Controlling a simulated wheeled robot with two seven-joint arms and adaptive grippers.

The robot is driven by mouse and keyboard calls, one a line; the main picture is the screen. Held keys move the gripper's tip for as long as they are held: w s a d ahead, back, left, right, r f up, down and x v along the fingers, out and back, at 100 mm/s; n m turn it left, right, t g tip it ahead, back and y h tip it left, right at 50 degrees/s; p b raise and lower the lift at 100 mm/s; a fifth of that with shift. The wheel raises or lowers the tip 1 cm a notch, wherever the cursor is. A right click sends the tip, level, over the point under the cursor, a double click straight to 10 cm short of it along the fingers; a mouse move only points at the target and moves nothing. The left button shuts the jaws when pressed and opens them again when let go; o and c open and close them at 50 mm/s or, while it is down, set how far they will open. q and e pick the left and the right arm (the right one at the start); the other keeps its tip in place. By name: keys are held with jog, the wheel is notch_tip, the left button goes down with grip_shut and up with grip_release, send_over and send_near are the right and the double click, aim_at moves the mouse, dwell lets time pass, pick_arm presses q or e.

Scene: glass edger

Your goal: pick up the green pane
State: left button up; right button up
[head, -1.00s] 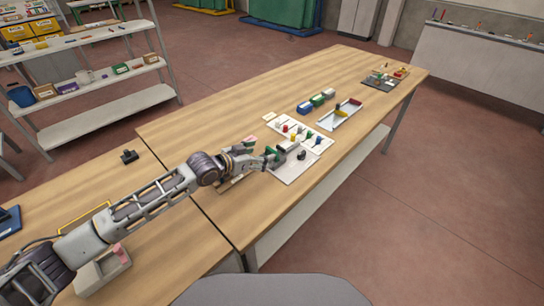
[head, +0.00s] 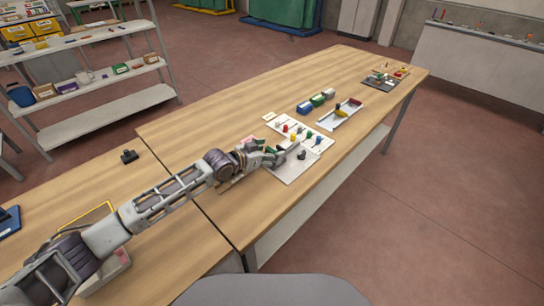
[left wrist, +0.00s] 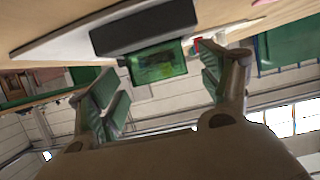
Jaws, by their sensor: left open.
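The green pane (left wrist: 158,64) is a small translucent green plate in the left wrist view. It sticks out from a dark grey block (left wrist: 140,28) on a pale board (left wrist: 60,38). My left gripper (left wrist: 160,84) is open, its green-padded fingers on either side of the pane with gaps between. In the head view my left gripper (head: 274,155) is over the near-left part of the white board (head: 290,175). There the pane cannot be told apart from the gripper. My right gripper is not in view.
A white panel with several coloured knobs (head: 318,142) lies just beyond. Blue, green and grey blocks (head: 317,99) and a long tray (head: 352,108) stand farther along the table. A small black object (head: 129,156) is at the left. The table's right side is mostly clear.

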pick_arm(q)
jog(key=shift+d, duration=0.1)
dwell(0.4)
jog(key=c, duration=1.2)
jog(key=shift+o, duration=0.2)
jog(key=shift+r, duration=0.1)
jog(key=shift+r, duration=4.95)
